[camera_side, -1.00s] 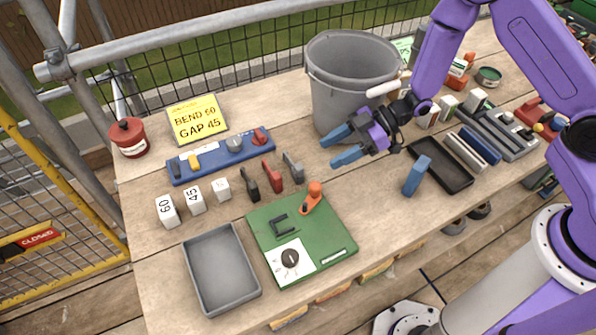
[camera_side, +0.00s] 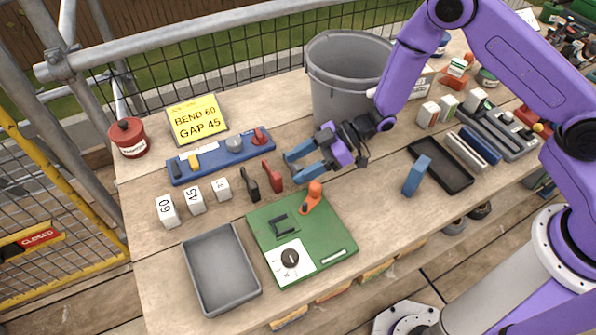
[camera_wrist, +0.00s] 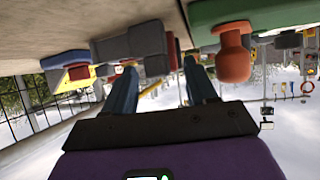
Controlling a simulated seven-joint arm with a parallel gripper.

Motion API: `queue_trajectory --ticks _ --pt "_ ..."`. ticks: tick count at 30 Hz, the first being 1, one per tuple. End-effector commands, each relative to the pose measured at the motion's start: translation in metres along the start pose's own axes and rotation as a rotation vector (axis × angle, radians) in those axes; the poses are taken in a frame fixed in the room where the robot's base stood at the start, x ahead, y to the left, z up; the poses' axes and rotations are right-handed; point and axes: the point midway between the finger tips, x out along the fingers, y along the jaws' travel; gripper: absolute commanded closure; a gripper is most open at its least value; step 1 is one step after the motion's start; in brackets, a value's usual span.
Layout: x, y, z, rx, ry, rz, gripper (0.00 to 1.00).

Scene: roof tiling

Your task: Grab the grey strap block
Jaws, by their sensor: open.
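The grey strap block (camera_wrist: 148,42) shows in the wrist view ahead of my fingertips, with red and dark pieces close by. In the side view it stands at the right end of a short row, beside a red block (camera_side: 271,175) and a black block (camera_side: 249,183), and my fingers largely hide it. My gripper (camera_side: 293,167) is open, its two blue fingers pointing left at the block's place. In the wrist view, my gripper (camera_wrist: 160,72) has a finger on each side of the view ahead. I cannot tell whether either finger touches the block.
A green board (camera_side: 327,244) with an orange knob (camera_side: 313,193) lies just in front of my gripper. A blue rail (camera_side: 212,160) is behind the row. A large grey bucket (camera_side: 340,100) stands behind my gripper. A grey tray (camera_side: 221,270) is at front left.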

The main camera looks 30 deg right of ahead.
Motion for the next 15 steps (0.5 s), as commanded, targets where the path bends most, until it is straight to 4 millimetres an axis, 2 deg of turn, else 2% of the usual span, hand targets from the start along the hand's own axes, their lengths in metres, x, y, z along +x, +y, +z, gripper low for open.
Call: queue_trajectory --ticks 2,6,7,15 --pt "-0.0002 0.0000 0.0000 0.000 0.000 0.000 0.47" --pt "-0.0003 0.0000 0.0000 0.000 0.000 0.000 0.92" --pt "-0.0003 0.0000 0.0000 0.000 0.000 0.000 1.00" --pt "-0.0005 0.0001 0.0000 0.000 0.000 0.000 1.00"
